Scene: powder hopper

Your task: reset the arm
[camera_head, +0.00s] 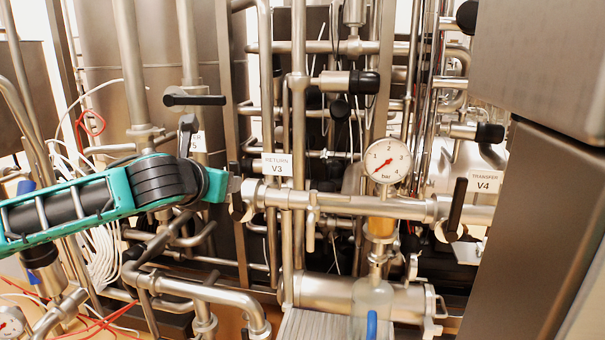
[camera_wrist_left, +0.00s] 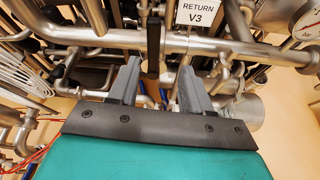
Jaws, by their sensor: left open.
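My left arm, teal and black, reaches in from the left in the head view. Its gripper (camera_head: 232,187) is at the pipe just left of the white RETURN V3 label (camera_head: 277,164). In the left wrist view the two grey fingers (camera_wrist_left: 158,78) are apart with nothing held between them. The dark upright V3 valve handle (camera_wrist_left: 153,42) stands ahead of the gap, its lower end near fingertip level. I cannot tell whether a finger touches it. In the head view the handle (camera_head: 236,207) is partly hidden by the gripper. My right gripper is not in view.
A pressure gauge (camera_head: 387,161) and the V4 valve handle (camera_head: 456,205) are to the right on the same pipe. A black lever (camera_head: 194,99) is above my left wrist. A grey cabinet (camera_head: 535,230) closes off the right side. Dense pipework surrounds the gripper.

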